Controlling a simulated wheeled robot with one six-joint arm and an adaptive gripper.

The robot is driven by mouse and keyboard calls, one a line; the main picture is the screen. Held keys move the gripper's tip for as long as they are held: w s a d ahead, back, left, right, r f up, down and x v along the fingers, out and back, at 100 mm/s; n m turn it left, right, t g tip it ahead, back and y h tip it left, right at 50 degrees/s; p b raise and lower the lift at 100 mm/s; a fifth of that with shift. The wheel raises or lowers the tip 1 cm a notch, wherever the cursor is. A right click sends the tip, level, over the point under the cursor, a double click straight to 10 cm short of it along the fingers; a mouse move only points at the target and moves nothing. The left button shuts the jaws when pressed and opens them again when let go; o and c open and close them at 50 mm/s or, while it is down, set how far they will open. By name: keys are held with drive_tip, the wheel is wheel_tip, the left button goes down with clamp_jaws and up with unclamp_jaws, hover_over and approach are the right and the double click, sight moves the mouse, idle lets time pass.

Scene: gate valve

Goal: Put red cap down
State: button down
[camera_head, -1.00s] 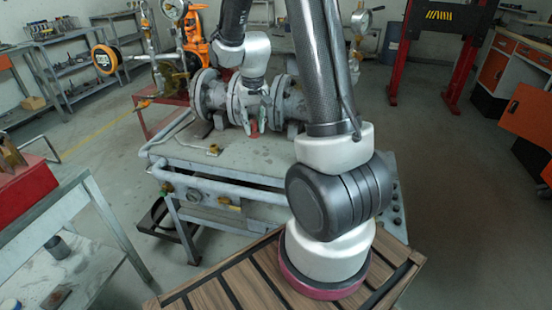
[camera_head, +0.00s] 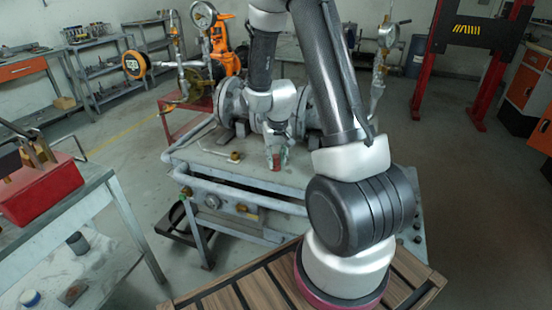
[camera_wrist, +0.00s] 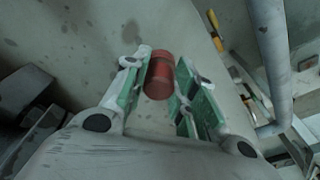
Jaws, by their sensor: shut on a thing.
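The red cap (camera_wrist: 160,76) is a small red cylinder between the green-padded fingers of my gripper (camera_wrist: 162,92) in the wrist view. My gripper is shut on it. In the head view, my gripper (camera_head: 276,152) points down over the grey metal table (camera_head: 215,167), with the red cap (camera_head: 275,164) low between its fingertips. I cannot tell whether the cap touches the tabletop.
The flanged grey valve pipe (camera_head: 232,103) runs right behind my gripper. A pressure gauge (camera_head: 203,15) stands at its left. A pipe rail (camera_head: 235,192) edges the table's front. A red box (camera_head: 40,190) sits on the left bench. The tabletop's left part is mostly clear.

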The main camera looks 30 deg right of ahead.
drive_tip(key=shift+f, duration=0.15)
drive_tip(key=c, duration=1.1)
unclamp_jaws()
drive_tip(key=shift+c, duration=0.2)
drive_tip(key=s+a+r+n, duration=0.1)
drive_tip(key=s+r, duration=0.3)
drive_tip(key=r, duration=0.4)
drive_tip(key=s+a+r+t, duration=0.1)
drive_tip(key=s+r, duration=0.3)
drive_tip(key=r, duration=0.4)
drive_tip(key=s+a+r+n, duration=0.1)
drive_tip(key=s+r, duration=0.3)
drive_tip(key=r, duration=0.5)
drive_tip(key=s+a+r+n+t, duration=0.1)
drive_tip(key=s+r, duration=0.3)
drive_tip(key=s, duration=0.7)
drive_tip(key=shift+s+a+t, duration=0.2)
drive_tip(key=shift+a+t, duration=0.1)
drive_tip(key=shift+a, duration=0.3)
